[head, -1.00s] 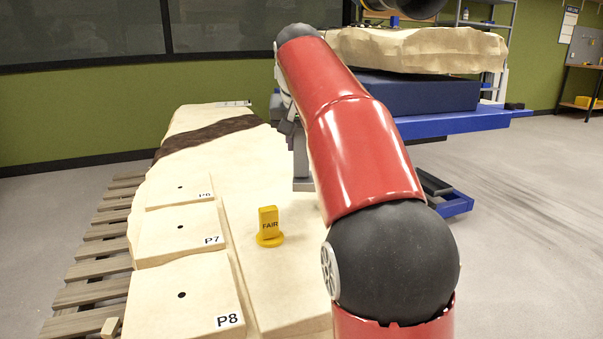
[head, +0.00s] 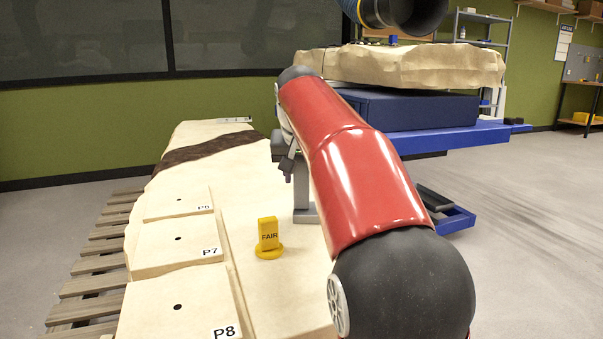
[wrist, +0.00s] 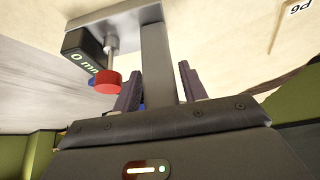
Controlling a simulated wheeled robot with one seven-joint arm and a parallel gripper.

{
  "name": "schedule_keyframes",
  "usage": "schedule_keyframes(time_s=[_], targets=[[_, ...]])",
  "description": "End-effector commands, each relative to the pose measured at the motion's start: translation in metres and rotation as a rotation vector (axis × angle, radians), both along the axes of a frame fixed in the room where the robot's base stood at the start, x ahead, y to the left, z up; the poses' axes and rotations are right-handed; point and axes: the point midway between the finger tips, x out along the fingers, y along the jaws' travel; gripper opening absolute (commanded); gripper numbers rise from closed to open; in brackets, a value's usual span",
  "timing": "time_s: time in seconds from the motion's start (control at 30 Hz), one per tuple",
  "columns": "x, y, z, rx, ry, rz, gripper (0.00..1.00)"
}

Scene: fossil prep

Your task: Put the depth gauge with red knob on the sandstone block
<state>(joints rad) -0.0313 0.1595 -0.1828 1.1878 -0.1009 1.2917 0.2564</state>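My gripper (wrist: 160,85) has its two dark fingers on either side of the grey post of the depth gauge (wrist: 157,45), close against it. The gauge's red knob (wrist: 107,82) and black "0 mm" display (wrist: 82,55) sit left of the post in the wrist view. In the head view the gauge's grey post and foot (head: 305,213) show beside my red arm, over the pale sandstone block (head: 285,295) with steps marked P6, P7 and P8. Whether the foot touches the block is unclear. My arm hides part of the gauge.
A yellow FAIR marker (head: 268,236) stands on the block left of my arm. The block lies on a wooden pallet (head: 85,285). Behind, a blue lift table (head: 470,135) bears another tan rock (head: 420,67), with a black hose mouth (head: 415,15) above.

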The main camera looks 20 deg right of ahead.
Motion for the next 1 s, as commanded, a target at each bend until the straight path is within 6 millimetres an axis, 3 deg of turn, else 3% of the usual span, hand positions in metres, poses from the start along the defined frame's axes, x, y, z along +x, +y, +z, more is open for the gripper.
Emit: schedule_keyframes(time_s=[0.33, 0.47, 0.8, 1.0], targets=[[0.000, 0.000, 0.001, 0.000, 0.000, 0.000, 0.53], [-0.003, 0.001, 0.010, 0.000, -0.001, 0.000, 0.53], [-0.034, 0.015, 0.072, 0.000, -0.004, 0.002, 0.53], [-0.049, 0.021, 0.099, 0.000, -0.002, 0.000, 0.53]])
